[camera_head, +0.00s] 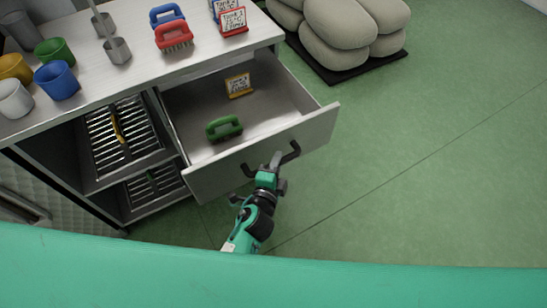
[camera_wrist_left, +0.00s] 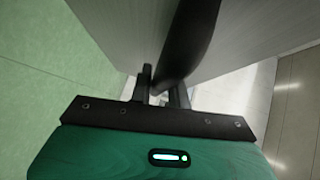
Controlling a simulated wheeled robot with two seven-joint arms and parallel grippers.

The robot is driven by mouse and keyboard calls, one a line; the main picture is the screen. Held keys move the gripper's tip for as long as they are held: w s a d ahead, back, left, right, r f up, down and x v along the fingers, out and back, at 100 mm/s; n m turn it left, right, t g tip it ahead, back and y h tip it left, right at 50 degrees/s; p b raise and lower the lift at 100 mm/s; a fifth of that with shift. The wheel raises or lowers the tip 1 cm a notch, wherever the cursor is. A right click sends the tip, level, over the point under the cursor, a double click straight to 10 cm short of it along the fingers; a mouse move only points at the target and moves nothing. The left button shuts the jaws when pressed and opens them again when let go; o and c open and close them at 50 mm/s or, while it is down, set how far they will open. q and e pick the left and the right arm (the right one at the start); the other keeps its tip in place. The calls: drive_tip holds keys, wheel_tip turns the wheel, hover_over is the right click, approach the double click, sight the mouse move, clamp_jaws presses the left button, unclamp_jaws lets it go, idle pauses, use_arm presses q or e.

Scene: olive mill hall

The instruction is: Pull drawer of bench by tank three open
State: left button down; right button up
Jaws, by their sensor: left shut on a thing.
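The drawer (camera_head: 262,153) of the steel bench (camera_head: 140,72) stands pulled out, with its inside in plain view. A green brush (camera_head: 224,128) and a small yellow-framed sign (camera_head: 238,85) are inside it. The dark bar handle (camera_head: 291,153) runs across the drawer front. My left gripper (camera_head: 273,164) is shut on the handle near its middle. In the left wrist view the dark handle (camera_wrist_left: 188,45) passes between the fingers, in front of the grey drawer front (camera_wrist_left: 130,30). My right gripper is in neither view.
Cups, metal ladles, red (camera_head: 173,36) and blue brushes and small signs stand on the bench top. Slatted shelves (camera_head: 122,135) hold small items below, left of the drawer. Full sacks (camera_head: 340,35) lie on a dark pallet at the top. Green floor on the right is clear.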

use_arm(q)
drive_tip(key=c, duration=1.3)
unclamp_jaws()
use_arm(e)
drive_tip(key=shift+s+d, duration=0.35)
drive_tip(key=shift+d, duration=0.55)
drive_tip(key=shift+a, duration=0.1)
use_arm(q)
drive_tip(key=shift+s, duration=0.35)
drive_tip(key=b+v, duration=0.3)
drive_tip(key=v, duration=1)
drive_tip(key=shift+s, duration=0.1)
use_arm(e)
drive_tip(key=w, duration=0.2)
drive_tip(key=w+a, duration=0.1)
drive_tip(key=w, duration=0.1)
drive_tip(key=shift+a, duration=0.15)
